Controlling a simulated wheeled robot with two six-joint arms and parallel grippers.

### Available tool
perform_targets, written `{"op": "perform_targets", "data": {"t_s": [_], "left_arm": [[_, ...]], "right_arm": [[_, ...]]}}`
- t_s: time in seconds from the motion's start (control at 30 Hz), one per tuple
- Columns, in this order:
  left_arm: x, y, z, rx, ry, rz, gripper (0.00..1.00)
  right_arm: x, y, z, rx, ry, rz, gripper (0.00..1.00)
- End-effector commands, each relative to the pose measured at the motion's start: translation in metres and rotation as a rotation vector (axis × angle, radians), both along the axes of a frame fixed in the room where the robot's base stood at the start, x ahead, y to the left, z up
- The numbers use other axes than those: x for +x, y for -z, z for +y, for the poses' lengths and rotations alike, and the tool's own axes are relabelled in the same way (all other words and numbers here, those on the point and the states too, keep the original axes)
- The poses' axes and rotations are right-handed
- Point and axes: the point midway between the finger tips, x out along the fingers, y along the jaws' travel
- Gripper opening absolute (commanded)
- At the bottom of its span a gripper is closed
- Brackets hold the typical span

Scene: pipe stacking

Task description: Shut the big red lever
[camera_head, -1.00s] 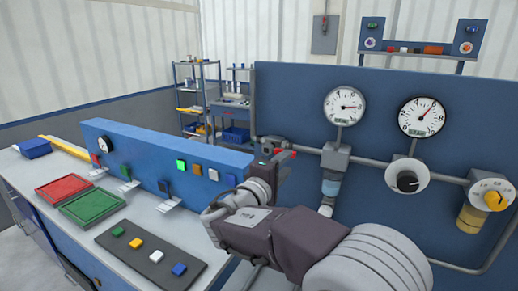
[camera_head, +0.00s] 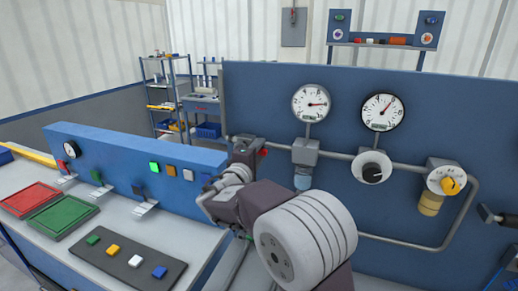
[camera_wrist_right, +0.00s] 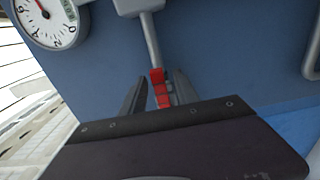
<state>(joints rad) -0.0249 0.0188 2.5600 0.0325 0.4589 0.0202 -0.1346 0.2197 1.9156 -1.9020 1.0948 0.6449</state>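The big red lever's grip (camera_wrist_right: 160,88) shows in the right wrist view, at the end of a grey rod that comes from a grey fitting on the blue panel. My right gripper (camera_wrist_right: 159,92) has one dark finger on each side of the red grip, with gaps visible between them. In the head view my right gripper (camera_head: 243,148) is in front of the left part of the panel, and a small bit of red (camera_head: 263,152) shows beside it. My wrist and forearm hide most of the lever there. I cannot see my left gripper.
The blue panel (camera_head: 340,210) carries pipes, two gauges (camera_head: 311,103), a black knob (camera_head: 372,172) and a yellow knob (camera_head: 451,186). A dark handle (camera_head: 490,213) sits at the right edge. The workbench with red (camera_head: 30,198) and green trays (camera_head: 62,215) stands at left.

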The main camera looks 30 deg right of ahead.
Motion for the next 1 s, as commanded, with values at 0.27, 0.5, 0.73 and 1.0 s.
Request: {"op": "perform_targets", "data": {"t_s": [0.27,0.5,0.73,1.0], "left_arm": [[0.0000,0.0005,0.0000,0.000,0.000,0.000,0.36],[0.0000,0.0005,0.0000,0.000,0.000,0.000,0.36],[0.0000,0.0005,0.0000,0.000,0.000,0.000,0.36],[0.0000,0.0006,0.0000,0.000,0.000,0.000,0.36]], "right_arm": [[0.0000,0.0003,0.0000,0.000,0.000,0.000,0.12],[-0.0004,0.0004,-0.0002,0.000,0.001,0.000,0.00],[-0.0006,0.0007,-0.0004,0.000,0.002,0.000,0.00],[-0.0008,0.0010,-0.0006,0.000,0.003,0.001,0.00]]}}
